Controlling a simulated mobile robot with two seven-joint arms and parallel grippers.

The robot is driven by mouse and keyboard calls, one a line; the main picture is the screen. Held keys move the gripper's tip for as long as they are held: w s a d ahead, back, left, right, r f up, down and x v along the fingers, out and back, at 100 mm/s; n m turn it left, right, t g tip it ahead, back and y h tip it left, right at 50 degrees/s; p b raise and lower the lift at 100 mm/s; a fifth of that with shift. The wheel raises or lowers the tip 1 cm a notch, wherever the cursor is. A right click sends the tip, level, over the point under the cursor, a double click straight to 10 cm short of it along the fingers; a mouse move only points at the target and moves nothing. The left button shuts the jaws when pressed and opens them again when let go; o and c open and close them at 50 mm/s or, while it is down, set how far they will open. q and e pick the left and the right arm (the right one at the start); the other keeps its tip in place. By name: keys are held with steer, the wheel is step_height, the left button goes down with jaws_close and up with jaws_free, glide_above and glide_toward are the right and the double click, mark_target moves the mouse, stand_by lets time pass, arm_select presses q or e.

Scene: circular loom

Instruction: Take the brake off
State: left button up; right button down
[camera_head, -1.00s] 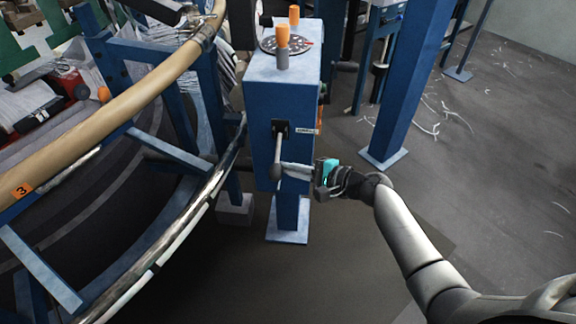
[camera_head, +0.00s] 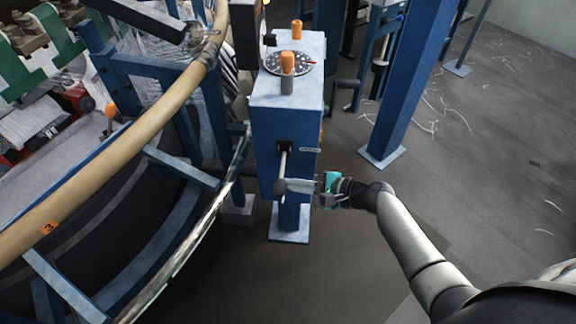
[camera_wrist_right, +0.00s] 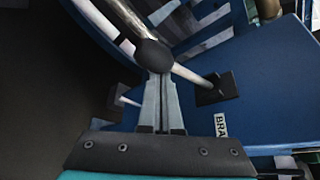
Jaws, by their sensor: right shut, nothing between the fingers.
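The brake lever is a pale rod (camera_head: 283,164) with a dark round knob (camera_head: 280,186), hanging down from a black plate (camera_head: 285,147) on the front of the blue control post (camera_head: 284,115). In the right wrist view the knob (camera_wrist_right: 153,54) is just beyond my fingertips, and the rod runs right to its black plate (camera_wrist_right: 215,88). A label starting "BRA" (camera_wrist_right: 221,124) is beside that plate. My right gripper (camera_head: 290,186) comes from the right with its fingers shut and empty, tips at the knob. I cannot tell whether they touch it. My left gripper is out of view.
The loom's curved tan ring (camera_head: 130,140) and a shiny lower rail (camera_head: 190,245) are left of the post. A dial (camera_head: 288,64) and orange knobs top the post. A blue column (camera_head: 410,80) stands right of it. Floor to the right is mostly free.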

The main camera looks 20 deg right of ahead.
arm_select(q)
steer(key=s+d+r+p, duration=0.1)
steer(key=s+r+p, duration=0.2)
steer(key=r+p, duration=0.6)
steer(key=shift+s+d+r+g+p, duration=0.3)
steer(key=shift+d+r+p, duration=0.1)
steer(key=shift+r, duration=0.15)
arm_select(e)
step_height(320, 180, up, 6)
steer(key=m+g+y, duration=0.1)
steer(key=m+g, duration=0.2)
steer(key=m, duration=0.1)
steer(key=shift+g, duration=0.3)
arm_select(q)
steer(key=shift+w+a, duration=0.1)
arm_select(e)
steer(key=shift+d, duration=0.1)
